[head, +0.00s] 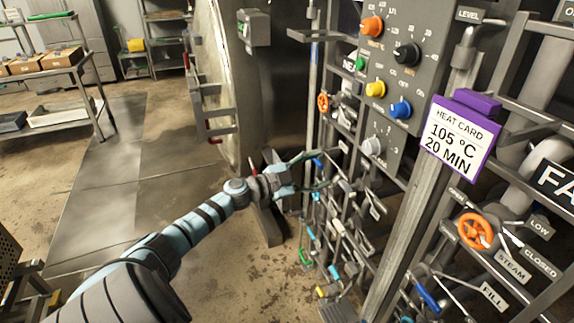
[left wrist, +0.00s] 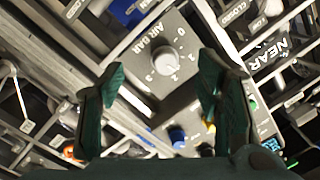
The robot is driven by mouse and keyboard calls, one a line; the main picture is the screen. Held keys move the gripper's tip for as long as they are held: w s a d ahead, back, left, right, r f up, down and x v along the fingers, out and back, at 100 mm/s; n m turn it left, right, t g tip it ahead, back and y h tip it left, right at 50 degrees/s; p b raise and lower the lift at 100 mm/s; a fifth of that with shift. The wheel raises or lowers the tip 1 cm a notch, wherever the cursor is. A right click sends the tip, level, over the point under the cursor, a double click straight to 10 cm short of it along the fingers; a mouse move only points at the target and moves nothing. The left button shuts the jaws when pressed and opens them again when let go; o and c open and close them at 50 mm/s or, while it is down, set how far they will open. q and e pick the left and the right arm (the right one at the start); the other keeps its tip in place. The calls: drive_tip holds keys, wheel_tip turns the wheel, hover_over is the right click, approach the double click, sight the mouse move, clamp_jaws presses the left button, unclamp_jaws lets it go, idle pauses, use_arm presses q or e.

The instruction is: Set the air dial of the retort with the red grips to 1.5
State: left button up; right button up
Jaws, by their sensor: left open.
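The air dial (head: 373,146) is a light grey knob low on the grey control panel, with numbers around it. In the left wrist view the same grey dial (left wrist: 165,60), labelled AIR BAR, lies ahead between my fingers; its pointer is too small to read surely. My left gripper (head: 322,171) is open and empty, to the lower left of the dial in the head view and apart from it. Its two teal fingers (left wrist: 160,95) show spread in the wrist view. The retort door's handle (head: 218,138) with red grips is at upper left. My right gripper is not in view.
Orange (head: 372,26), black (head: 406,54), yellow (head: 375,89) and blue (head: 400,109) knobs sit above the dial. Pipes and valves crowd around and below the panel. A purple-framed heat card (head: 457,135) reads 105 °C, 20 MIN.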

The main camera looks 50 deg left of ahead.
use_arm(q)
drive_tip(key=s+a+f+n+g+y+b, duration=0.1)
drive_tip(key=s+f+n+y, duration=0.1)
drive_tip(key=f, duration=0.8)
drive_tip(key=s+a+f+n+y+b, duration=0.1)
drive_tip(key=f+n+y, duration=0.2)
drive_tip(key=f, duration=0.8)
drive_tip(key=shift+s+a+n+g+b, duration=0.35)
drive_tip(key=shift+n+g, duration=0.05)
drive_tip(key=s+f+n+g+y, duration=0.2)
drive_tip(key=s+f+g, duration=0.2)
drive_tip(key=s+f, duration=0.55)
drive_tip(key=s+f+n+g+y, duration=0.15)
drive_tip(key=s+f+g, duration=0.4)
drive_tip(key=f, duration=0.75)
drive_tip(key=s+d+f+g, duration=0.1)
drive_tip(key=s+d+f, duration=0.3)
drive_tip(key=s, duration=0.5)
drive_tip(key=s+d+f+n+g+h, duration=0.1)
drive_tip(key=s+d+f, duration=0.3)
drive_tip(key=s+d, duration=0.4)
drive_tip(key=s+d+f+n+g+h, duration=0.1)
drive_tip(key=s+d+f, duration=0.3)
drive_tip(key=s, duration=0.8)
drive_tip(key=d+g, duration=0.1)
drive_tip(key=d, duration=0.1)
drive_tip(key=shift+d+f+g, duration=0.2)
drive_tip(key=shift+d+g, duration=0.15)
